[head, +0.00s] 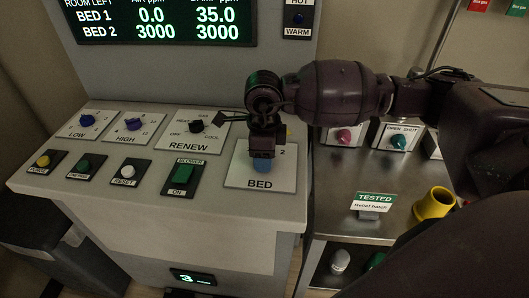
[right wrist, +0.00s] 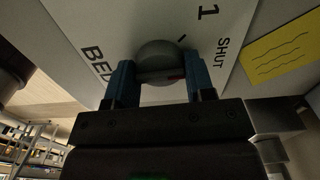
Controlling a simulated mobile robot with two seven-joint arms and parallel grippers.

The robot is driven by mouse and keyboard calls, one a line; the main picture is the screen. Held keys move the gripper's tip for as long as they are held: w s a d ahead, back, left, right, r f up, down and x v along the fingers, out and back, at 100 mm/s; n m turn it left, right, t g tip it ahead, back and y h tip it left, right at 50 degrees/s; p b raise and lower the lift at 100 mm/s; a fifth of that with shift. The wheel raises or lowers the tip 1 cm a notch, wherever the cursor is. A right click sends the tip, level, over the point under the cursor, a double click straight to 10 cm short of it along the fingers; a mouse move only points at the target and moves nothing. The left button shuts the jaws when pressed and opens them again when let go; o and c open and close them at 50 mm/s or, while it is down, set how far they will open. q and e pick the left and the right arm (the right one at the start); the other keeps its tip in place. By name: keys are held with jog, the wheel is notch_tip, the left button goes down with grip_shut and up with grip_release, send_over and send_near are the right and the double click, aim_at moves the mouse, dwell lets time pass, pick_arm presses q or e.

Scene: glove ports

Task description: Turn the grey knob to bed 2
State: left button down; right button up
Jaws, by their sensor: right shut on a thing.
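The grey knob (right wrist: 157,52) sits on the white BED plate (right wrist: 110,38), between the two blue fingers of my right gripper (right wrist: 157,78), which is shut on it. The plate shows 1 and SHUT in the right wrist view. A small red mark shows on the knob's lower right part; I cannot tell which label it faces. In the head view the BED plate (head: 239,180) is at the right end of the sloped panel, with a 2 at its upper right. My right gripper (head: 262,163) comes down over it and hides the knob. My left gripper is not in view.
Left of the plate are the RENEW knob (head: 196,126), HIGH knob (head: 133,124), LOW knob (head: 86,121) and the green BLOWER switch (head: 184,173). A display (head: 160,20) is above. A yellow cup (head: 433,204) stands on the metal bench at right. A yellow note (right wrist: 285,48) lies beside the plate.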

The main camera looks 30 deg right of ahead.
jog(key=m, duration=0.3)
jog(key=shift+p, duration=0.4)
jog(key=m+p, duration=0.1)
jog(key=m, duration=0.3)
jog(key=shift+m, duration=0.4)
jog(key=shift+m+p, duration=0.4)
jog(key=shift+m, duration=0.4)
jog(key=o, duration=0.9)
jog(key=shift+r, duration=0.1)
